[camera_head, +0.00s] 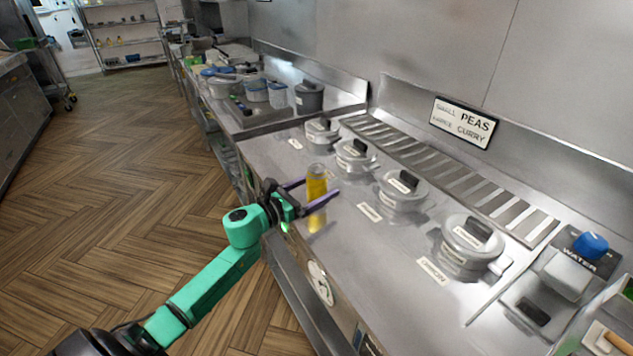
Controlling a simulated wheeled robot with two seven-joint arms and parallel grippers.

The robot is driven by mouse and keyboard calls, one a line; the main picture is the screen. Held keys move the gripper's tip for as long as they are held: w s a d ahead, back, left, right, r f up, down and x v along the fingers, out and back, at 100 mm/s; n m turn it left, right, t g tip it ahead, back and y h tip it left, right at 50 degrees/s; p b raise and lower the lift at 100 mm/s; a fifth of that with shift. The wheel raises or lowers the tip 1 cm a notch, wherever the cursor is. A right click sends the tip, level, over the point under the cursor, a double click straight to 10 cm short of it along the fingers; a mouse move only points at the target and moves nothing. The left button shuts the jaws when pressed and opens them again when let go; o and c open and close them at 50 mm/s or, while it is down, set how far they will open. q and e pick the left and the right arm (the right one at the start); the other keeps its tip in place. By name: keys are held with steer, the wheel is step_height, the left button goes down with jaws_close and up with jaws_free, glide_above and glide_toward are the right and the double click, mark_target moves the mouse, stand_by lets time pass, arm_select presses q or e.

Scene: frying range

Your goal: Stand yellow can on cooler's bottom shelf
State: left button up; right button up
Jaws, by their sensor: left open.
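The yellow can (316,187) stands upright on the steel counter near its front edge. It is tall and narrow with a paler top. My left gripper (322,188) is open, with its dark fingers reaching around the can, one on the far side and one on the near side. I cannot tell whether either finger touches the can. My green left arm comes in from the bottom left. My right gripper is not in view. I see no cooler that I can make out for certain.
Several lidded pots, one of them a nearby pot (468,243), stand in a row behind the can. A blue-topped item (590,245) sits at the right. The wooden floor (120,180) at left is clear. A shelf rack (125,42) stands far back.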

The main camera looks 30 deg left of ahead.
arm_select(q)
steer(key=shift+w+d, duration=0.1)
steer(key=c, duration=1.3)
jaws_close()
steer(key=shift+r, duration=0.15)
